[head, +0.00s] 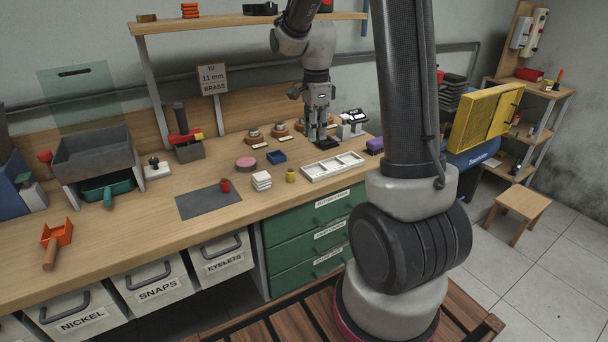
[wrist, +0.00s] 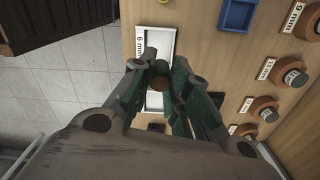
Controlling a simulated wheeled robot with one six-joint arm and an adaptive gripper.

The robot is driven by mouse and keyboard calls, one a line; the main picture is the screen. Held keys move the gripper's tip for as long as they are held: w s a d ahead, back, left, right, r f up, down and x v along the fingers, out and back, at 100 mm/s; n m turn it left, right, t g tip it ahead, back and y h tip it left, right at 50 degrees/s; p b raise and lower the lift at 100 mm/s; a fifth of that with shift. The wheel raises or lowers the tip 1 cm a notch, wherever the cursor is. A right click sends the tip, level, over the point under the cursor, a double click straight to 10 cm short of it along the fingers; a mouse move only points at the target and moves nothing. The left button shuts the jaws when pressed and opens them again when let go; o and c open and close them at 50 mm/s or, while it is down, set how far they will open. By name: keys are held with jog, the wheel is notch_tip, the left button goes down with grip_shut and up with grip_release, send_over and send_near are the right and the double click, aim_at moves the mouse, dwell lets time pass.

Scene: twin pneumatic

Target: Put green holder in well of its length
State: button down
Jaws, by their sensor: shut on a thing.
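My gripper (wrist: 160,78) is shut on a small round piece whose brownish end shows between the fingertips; I take it for the green holder (wrist: 160,69). Its sides are mostly hidden by the dark green-looking fingers. In the head view my gripper (head: 318,132) points down over the bench behind the white tray, and the held piece cannot be made out. The white tray (head: 316,178) has several wells. In the wrist view the tray (wrist: 139,43) lies beneath and beyond the fingertips, with a "6 mm" label; the fingers cover part of it.
Round wooden stands (wrist: 264,109) with labels line the back. A sign (head: 213,79) reads "11 mm BRASS".

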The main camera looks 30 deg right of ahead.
aim_at(315, 172)
jog(key=f, duration=0.9)
jog(key=shift+s+f, duration=0.2)
jog(key=shift+f, duration=0.2)
jog(key=shift+f, duration=0.1)
jog(key=c, duration=1.4)
grip_release()
jog(key=shift+o, duration=0.2)
